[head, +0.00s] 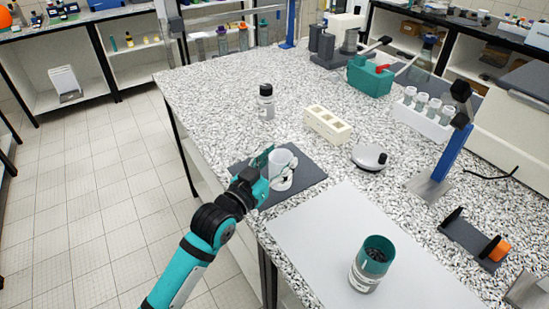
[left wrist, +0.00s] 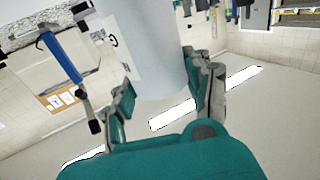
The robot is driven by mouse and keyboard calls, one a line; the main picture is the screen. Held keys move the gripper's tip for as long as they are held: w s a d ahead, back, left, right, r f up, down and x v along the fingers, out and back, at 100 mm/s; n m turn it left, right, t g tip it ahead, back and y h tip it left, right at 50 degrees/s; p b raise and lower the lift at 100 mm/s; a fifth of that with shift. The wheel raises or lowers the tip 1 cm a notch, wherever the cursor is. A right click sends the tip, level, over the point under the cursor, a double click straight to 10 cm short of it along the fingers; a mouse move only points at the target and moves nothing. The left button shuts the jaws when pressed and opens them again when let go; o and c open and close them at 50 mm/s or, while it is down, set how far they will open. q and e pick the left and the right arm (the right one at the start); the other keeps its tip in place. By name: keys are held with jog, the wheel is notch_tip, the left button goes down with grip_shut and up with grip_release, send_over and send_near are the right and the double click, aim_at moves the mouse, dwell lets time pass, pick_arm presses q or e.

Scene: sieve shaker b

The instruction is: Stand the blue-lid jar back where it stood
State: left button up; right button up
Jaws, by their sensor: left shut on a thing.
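My left gripper (head: 275,172) is shut on a pale jar (head: 284,161) above or on a dark grey mat (head: 311,178) near the table's left edge. I cannot tell whether the jar touches the mat. In the left wrist view, the pale jar (left wrist: 150,50) with a white label stands between the two fingers of my left gripper (left wrist: 160,95). No blue lid can be made out on it, and its top lies outside the wrist view. My right gripper is not in view.
A black-capped jar (head: 265,103) stands behind the mat. A cream block with holes (head: 327,124) and a round grey-white device (head: 369,158) lie to the right. The table's left back is clear.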

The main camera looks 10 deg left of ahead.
aim_at(275, 161)
pick_arm(q)
jog(key=w+f, duration=0.1)
jog(key=w+a+f, duration=0.1)
jog(key=w+f, duration=0.1)
jog(key=w, duration=0.1)
jog(key=shift+w+a+f+p, duration=0.1)
jog(key=shift+a+f+p, duration=0.2)
jog(key=shift+a+p, duration=0.1)
jog(key=shift+f, duration=0.15)
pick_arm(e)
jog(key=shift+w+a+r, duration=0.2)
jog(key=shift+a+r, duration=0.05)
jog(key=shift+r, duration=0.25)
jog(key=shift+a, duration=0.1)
pick_arm(q)
jog(key=shift+f, duration=0.2)
jog(key=o, duration=1.3)
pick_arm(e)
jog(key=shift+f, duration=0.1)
pick_arm(q)
jog(key=shift+o, duration=0.2)
